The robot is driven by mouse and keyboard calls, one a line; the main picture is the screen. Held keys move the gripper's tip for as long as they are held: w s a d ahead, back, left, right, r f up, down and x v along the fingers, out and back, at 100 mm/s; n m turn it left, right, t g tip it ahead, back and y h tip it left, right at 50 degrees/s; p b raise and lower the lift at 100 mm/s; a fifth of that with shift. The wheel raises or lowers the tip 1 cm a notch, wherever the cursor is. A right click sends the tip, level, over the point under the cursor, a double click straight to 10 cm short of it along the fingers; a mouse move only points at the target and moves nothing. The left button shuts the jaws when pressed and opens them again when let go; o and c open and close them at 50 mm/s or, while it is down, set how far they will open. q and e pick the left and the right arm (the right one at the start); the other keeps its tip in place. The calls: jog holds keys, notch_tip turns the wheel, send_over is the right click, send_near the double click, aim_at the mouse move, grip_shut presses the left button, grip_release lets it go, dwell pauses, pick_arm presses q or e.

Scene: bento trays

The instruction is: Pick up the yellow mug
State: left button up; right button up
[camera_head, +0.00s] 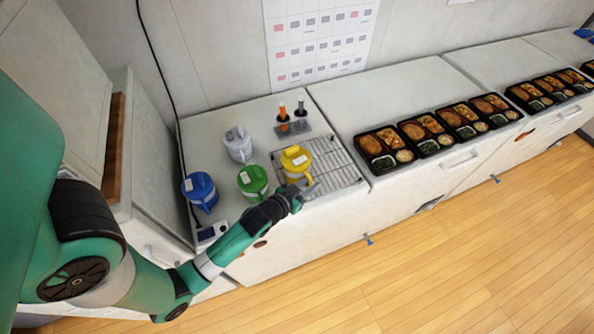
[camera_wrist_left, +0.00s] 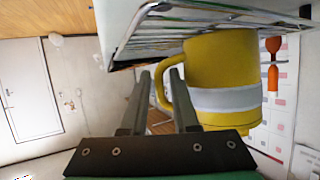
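The yellow mug (camera_head: 295,163) stands upright on a wire rack (camera_head: 338,165) on the counter. In the left wrist view the same yellow mug (camera_wrist_left: 225,65) has a pale band, and the view is rotated. My left gripper (camera_head: 309,188) is low at the mug's near side, by its handle. In the wrist view the fingers of my left gripper (camera_wrist_left: 161,72) are apart, with part of the handle visible in the gap between them. The right finger hides part of the handle. I cannot tell whether either finger touches it. My right gripper is not in view.
A green mug (camera_head: 252,181), a blue mug (camera_head: 200,189) and a white mug (camera_head: 238,146) stand left of the rack. Several filled bento trays (camera_head: 385,164) line the counter to the right. A small dark-screened device (camera_head: 212,231) sits near the front.

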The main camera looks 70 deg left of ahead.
aim_at(316, 180)
pick_arm(q)
jog(key=x, duration=0.3)
jog(key=shift+w+a+f, duration=0.1)
jog(key=shift+w+a, duration=0.05)
jog(key=shift+w, duration=0.05)
grip_shut()
dwell(1.2)
